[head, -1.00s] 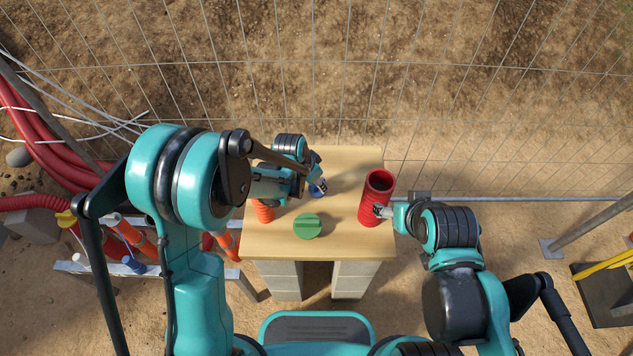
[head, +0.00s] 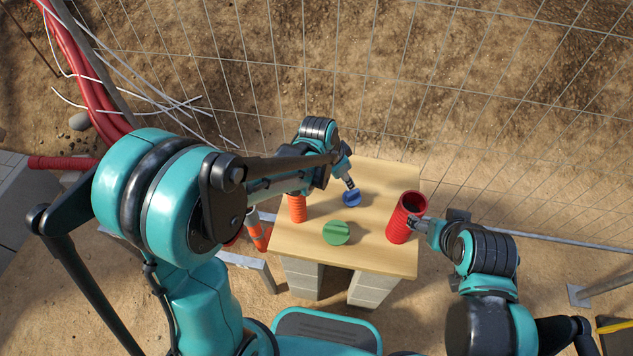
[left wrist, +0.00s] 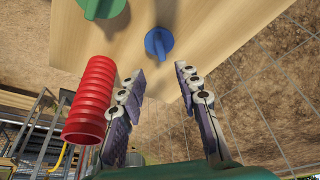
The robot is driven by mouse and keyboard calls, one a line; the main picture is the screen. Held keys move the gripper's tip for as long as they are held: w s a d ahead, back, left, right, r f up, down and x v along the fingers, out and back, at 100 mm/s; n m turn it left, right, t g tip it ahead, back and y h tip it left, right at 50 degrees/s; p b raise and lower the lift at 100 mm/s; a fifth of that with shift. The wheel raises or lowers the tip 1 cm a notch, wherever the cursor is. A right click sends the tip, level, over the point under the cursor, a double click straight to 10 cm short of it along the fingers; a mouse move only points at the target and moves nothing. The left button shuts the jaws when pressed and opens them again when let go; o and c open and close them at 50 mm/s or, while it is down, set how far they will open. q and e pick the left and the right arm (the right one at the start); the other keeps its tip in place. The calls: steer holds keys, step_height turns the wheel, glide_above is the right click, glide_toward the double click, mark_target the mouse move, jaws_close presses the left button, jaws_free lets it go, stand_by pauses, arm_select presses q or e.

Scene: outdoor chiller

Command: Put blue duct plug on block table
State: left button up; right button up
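The blue duct plug (head: 351,199) lies on the wooden top of the block table (head: 372,175), toward the back. It also shows in the left wrist view (left wrist: 158,43), with its raised grip bar facing up. My left gripper (head: 350,184) is just above and behind the plug. In the left wrist view its two fingers (left wrist: 160,88) are spread apart with nothing between them, clear of the plug. My right gripper (head: 413,222) is at the side of the upright red corrugated duct (head: 401,225); whether its fingers are closed on it is unclear.
A green plug (head: 336,233) lies nearer the table's front edge. An orange corrugated duct (head: 297,208) stands at the left edge, partly below my left arm. Wire fence stands behind the table. Bare wood lies between the plugs and the red duct.

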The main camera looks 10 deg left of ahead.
arm_select(q)
steer(key=s+a+r+n+t+y, duration=0.2)
steer(key=s+a+r+n+t, duration=0.2)
steer(key=s+a+r+n, duration=0.5)
steer(key=s+a+r, duration=0.2)
steer(key=s+a, duration=0.3)
steer(key=s, duration=0.2)
steer(key=shift+a+r+y, duration=0.2)
steer(key=shift+y, duration=0.2)
steer(key=shift+a, duration=0.1)
